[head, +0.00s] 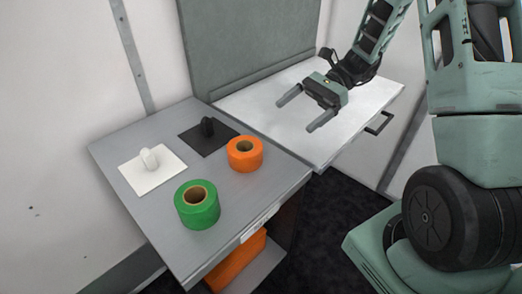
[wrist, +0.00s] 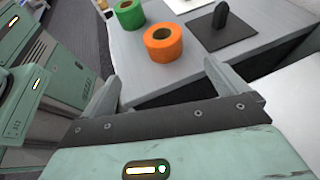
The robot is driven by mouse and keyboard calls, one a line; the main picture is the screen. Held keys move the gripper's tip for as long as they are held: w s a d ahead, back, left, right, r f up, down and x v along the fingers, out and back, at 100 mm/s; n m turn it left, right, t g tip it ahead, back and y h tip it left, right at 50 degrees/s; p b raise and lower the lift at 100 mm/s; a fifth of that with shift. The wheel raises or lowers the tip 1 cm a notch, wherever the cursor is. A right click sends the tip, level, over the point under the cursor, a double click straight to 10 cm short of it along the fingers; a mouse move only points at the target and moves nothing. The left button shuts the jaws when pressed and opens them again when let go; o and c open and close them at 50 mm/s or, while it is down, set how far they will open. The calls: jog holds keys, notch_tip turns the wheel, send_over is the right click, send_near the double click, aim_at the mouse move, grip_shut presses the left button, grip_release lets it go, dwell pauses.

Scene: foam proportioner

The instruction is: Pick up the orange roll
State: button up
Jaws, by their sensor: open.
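The orange roll (head: 245,160) lies flat on the grey table top, its hole facing up, near the right edge. It also shows in the wrist view (wrist: 163,55), ahead of my fingers. My gripper (head: 300,110) is open and empty. It hangs above the white surface to the right of and behind the orange roll, apart from it. In the wrist view my gripper's two fingers (wrist: 160,88) stand wide apart, with the roll beyond them.
A green roll (head: 197,209) stands in front of the orange one. A black knob on a dark plate (head: 195,143) and a white knob on a white plate (head: 133,179) sit to the left. The white drawer-like surface (head: 300,135) has a black handle (head: 379,123). A grey panel (head: 245,45) rises behind.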

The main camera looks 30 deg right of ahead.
aim_at(253, 145)
jog(key=shift+t, duration=0.3)
jog(key=p+x, duration=0.1)
jog(key=x, duration=1.5)
jog(key=shift+w+a+f, duration=0.1)
jog(key=shift+a+f, duration=0.1)
jog(key=c, duration=1.1)
